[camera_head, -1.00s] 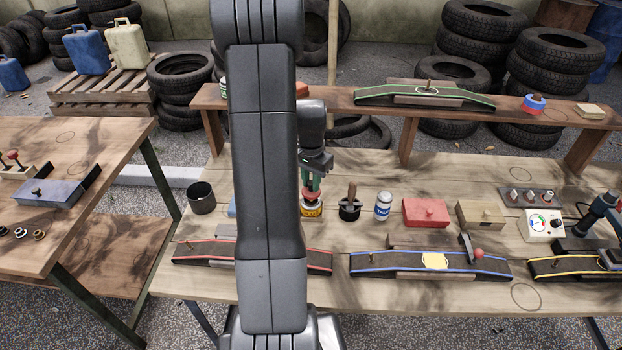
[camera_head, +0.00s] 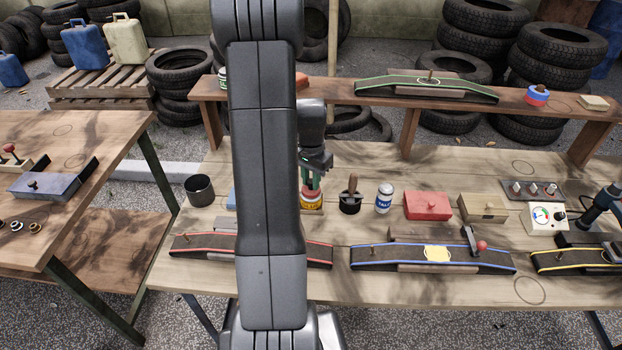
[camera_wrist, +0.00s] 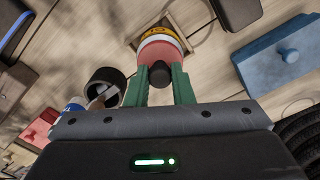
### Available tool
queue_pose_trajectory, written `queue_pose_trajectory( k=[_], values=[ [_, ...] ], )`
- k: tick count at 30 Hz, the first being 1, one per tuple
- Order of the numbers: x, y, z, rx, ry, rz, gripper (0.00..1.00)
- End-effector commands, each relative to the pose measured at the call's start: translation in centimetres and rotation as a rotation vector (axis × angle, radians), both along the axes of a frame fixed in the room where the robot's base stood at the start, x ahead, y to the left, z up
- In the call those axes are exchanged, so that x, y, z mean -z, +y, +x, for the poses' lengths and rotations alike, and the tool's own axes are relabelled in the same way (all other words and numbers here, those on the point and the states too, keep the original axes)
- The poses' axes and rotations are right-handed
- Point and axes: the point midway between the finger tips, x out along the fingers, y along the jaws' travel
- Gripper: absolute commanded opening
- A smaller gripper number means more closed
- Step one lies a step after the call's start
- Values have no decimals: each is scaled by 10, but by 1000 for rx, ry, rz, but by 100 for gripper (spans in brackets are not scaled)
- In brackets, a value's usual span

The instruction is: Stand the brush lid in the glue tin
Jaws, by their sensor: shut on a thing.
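My gripper (camera_wrist: 160,88) points down at the workbench, its green fingers closed on a black knob (camera_wrist: 160,74). The knob tops a red rounded piece (camera_wrist: 158,53), which looks like the brush lid. Directly below is a yellow-banded tin (camera_wrist: 157,36), apparently the glue tin; it also shows under my gripper in the head view (camera_head: 312,203). Lid and tin are in line, and I cannot tell whether the lid is seated or just above. Any brush inside is hidden. My arm covers part of the head view.
A black pot with a brown handle (camera_head: 350,203) stands close right of the tin, then a talc bottle (camera_head: 384,199) and a red box (camera_head: 427,206). A blue box (camera_wrist: 283,60) lies on the other side. Ramps line the front edge; a raised shelf (camera_head: 340,102) runs behind.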

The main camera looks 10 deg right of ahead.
Motion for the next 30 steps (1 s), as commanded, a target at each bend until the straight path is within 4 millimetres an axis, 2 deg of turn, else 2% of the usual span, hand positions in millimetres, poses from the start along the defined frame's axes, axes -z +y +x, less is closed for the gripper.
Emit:
queue_pose_trajectory(
  k=[30],
  values=[
    [5,0,0,0,0,0,0]
  ],
)
